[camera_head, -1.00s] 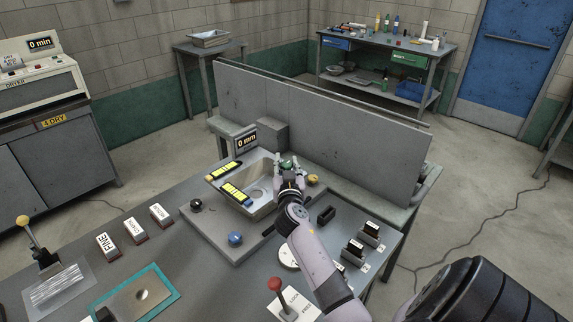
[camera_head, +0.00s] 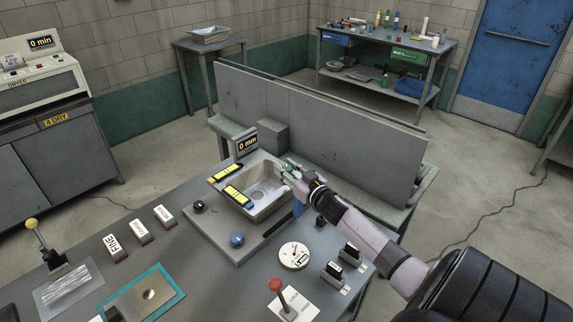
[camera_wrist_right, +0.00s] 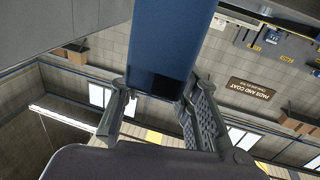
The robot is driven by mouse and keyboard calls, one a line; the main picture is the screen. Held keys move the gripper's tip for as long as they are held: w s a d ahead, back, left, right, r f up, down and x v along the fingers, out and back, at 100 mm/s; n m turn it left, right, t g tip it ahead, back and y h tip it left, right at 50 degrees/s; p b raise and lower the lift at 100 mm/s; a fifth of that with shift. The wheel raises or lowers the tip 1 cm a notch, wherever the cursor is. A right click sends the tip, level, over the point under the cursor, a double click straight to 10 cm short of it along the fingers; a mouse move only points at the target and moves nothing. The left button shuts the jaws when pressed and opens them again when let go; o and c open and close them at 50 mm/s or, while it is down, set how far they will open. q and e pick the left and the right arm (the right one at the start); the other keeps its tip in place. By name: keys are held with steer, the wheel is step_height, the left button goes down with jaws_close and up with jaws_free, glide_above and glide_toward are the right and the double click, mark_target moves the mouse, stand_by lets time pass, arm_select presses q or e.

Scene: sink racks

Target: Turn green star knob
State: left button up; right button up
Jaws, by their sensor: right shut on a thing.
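The green star knob (camera_head: 289,163) is at the right back corner of the metal sink on the bench, and only a small part of it shows. My right gripper (camera_head: 289,168) is at the knob, shut on it, with the fingers covering most of it. My right forearm comes in from the lower right. The gripper's fingers (camera_wrist_right: 160,110) also show in the right wrist view, with a blue piece between them that I cannot identify; the knob is not clear there. How far the knob is turned cannot be told. My left gripper is not in view.
A red-topped lever (camera_head: 276,286) stands in front.

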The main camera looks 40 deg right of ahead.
steer(key=n+y, duration=0.1)
steer(key=n+y+b, duration=0.1)
steer(key=y, duration=0.1)
steer(key=shift+d+f, duration=0.2)
steer(key=n+g+y+b, duration=0.1)
steer(key=n+y+b, duration=0.1)
steer(key=y+b, duration=0.1)
steer(key=n+g+y+b, duration=0.1)
steer(key=n+y+b, duration=0.1)
steer(key=b, duration=0.4)
steer(key=n+g+y+b, duration=0.1)
steer(key=n+y+b, duration=0.1)
steer(key=y+b, duration=0.2)
steer(key=shift+a+f+n+g+y+b, duration=0.1)
steer(key=shift+f+n+g+y+b, duration=0.05)
steer(key=shift+n+g+y+b, duration=0.25)
steer(key=shift+a+n+g+y+b, duration=0.1)
steer(key=shift+n+g+y+b, duration=0.6)
steer(key=shift+b, duration=0.5)
steer(key=o, duration=1.2)
steer(key=shift+r, duration=0.25)
steer(key=v, duration=1.2)
